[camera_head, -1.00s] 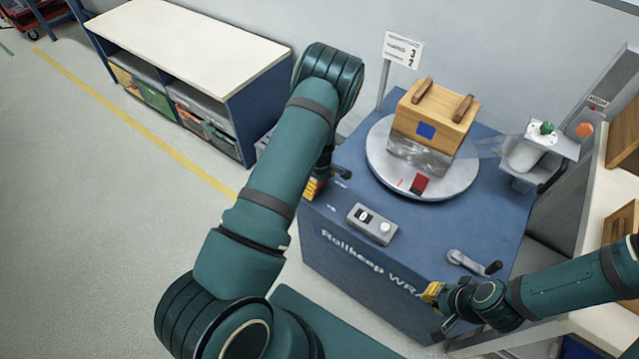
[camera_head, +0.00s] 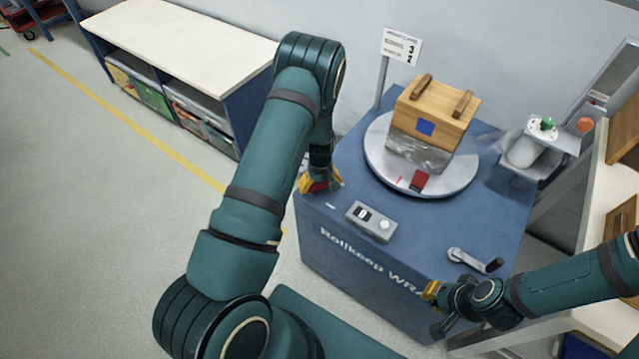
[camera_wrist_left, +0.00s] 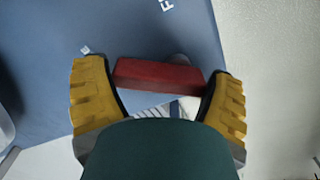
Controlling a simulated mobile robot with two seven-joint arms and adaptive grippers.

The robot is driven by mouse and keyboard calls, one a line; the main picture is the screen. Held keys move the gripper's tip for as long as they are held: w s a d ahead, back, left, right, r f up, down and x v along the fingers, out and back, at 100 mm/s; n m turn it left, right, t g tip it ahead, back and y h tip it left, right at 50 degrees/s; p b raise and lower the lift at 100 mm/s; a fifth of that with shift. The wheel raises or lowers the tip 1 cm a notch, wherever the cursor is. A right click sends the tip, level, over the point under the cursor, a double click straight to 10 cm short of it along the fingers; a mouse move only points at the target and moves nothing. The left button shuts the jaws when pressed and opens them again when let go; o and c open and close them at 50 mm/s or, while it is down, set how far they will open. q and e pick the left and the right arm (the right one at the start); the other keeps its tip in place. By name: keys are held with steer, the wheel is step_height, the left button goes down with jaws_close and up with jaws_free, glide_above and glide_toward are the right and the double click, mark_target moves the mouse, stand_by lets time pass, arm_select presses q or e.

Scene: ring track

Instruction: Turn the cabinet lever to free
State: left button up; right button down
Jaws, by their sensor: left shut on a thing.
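The blue cabinet (camera_head: 345,255) carries a turntable on its top. My left gripper (camera_head: 320,184) is at the cabinet's left edge, shut on a red lever. In the left wrist view the red lever (camera_wrist_left: 158,76) is a bar lying across between the two yellow fingers of the left gripper (camera_wrist_left: 157,92), slightly tilted. White lettering beginning with F shows on the blue panel beyond it; the rest is cut off. The lever's pivot is hidden. My right gripper (camera_head: 433,294) is near the cabinet's front right; its jaw opening is not clear.
A wooden box (camera_head: 432,112) stands on the round turntable (camera_head: 460,178). A grey switch box (camera_head: 371,222) and a crank (camera_head: 475,262) are on the cabinet top. A film roll holder (camera_head: 540,150) is at right. A white-topped shelf (camera_head: 185,40) stands behind left.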

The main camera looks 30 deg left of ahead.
arm_select(q)
steer(key=m, duration=0.5)
steer(key=shift+s+d+m+b, duration=0.25)
steer(key=shift+s+m+b, duration=0.05)
steer(key=shift+s+b, duration=0.1)
steer(key=m, duration=0.4)
steer(key=shift+s+m+b, duration=0.3)
steer(key=shift+s+m, duration=0.05)
steer(key=shift+m, duration=0.35)
steer(key=o, duration=0.9)
step_height(320, 180, up, 12)
steer(key=shift+s+d+f, duration=0.1)
steer(key=shift+d, duration=0.05)
